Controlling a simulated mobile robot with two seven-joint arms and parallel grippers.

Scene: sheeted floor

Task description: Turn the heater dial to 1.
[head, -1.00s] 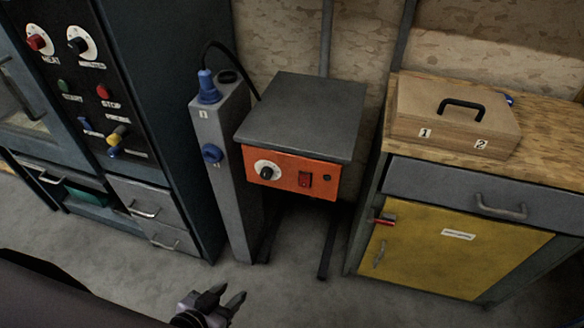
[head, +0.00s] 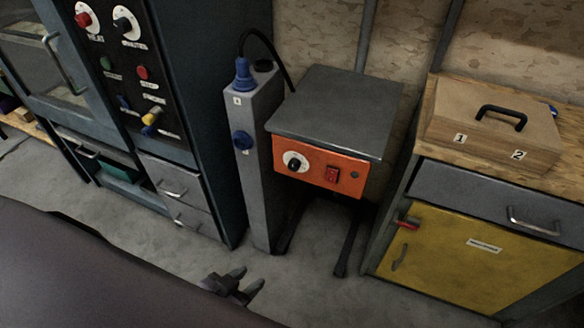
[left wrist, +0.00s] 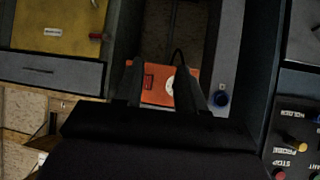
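The heater (head: 345,108) is a grey-topped box with an orange front panel (head: 318,173) on dark legs. Its dial (head: 295,162) is a black knob on a white disc at the panel's left; the numbers are too small to read. A red switch (head: 332,174) sits right of it. My left gripper (head: 250,281) is low in front of the heater, apart from it, fingers spread and empty. In the left wrist view my left gripper (left wrist: 157,70) shows open, with the orange panel (left wrist: 190,77) beyond it and the dial (left wrist: 170,86) partly hidden by a finger. My right gripper is out of view.
A grey post (head: 256,175) with blue plugs stands just left of the heater. A dark cabinet (head: 190,100) with knobs and buttons is farther left. A yellow-doored cabinet (head: 450,255) carrying a wooden box (head: 490,135) stands right. Floor before the heater is clear.

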